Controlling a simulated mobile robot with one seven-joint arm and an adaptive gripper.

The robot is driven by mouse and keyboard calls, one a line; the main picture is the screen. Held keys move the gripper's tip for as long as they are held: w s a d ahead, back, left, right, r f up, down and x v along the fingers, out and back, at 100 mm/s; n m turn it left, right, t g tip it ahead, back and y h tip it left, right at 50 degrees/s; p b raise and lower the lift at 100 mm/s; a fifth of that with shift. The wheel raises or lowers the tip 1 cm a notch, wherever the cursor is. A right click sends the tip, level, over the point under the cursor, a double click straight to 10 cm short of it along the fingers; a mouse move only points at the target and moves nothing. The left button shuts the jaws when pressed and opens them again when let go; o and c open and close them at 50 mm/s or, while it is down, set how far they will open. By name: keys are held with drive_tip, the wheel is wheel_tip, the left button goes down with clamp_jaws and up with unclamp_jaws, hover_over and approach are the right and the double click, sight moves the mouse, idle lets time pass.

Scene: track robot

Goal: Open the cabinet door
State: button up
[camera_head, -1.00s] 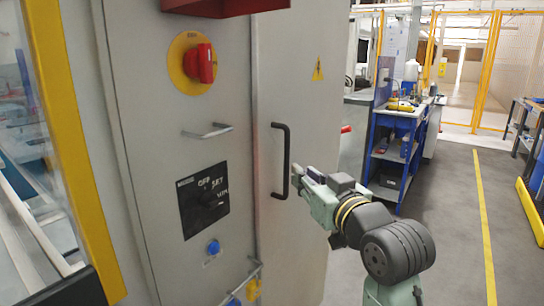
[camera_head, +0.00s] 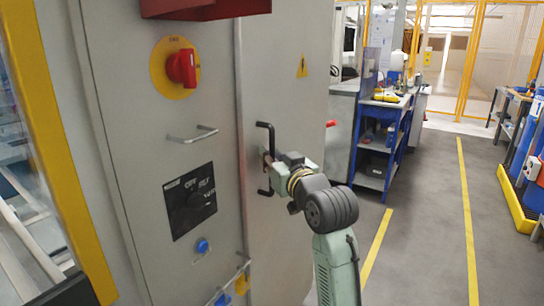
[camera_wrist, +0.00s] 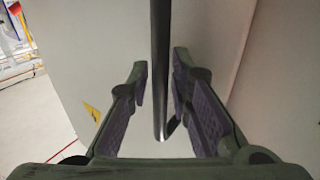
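The grey cabinet door (camera_head: 285,80) stands upright and looks closed against the panel to its left. Its black vertical bar handle (camera_head: 271,140) is near the door's left edge. My gripper (camera_head: 266,160) is at the handle's middle and hides part of it. In the wrist view the handle (camera_wrist: 160,60) runs vertically between the two fingers of my gripper (camera_wrist: 160,90). The fingers are apart, with a visible gap on each side of the bar.
A red rotary switch (camera_head: 182,68), a small metal handle (camera_head: 193,134) and a black switch plate (camera_head: 190,202) are on the left panel. A red box edge (camera_head: 205,8) juts out above. A blue workbench (camera_head: 385,140) stands behind right. The grey floor (camera_head: 430,230) at right is clear.

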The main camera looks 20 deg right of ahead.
drive_tip(key=shift+c, duration=0.2)
clamp_jaws()
idle(0.4)
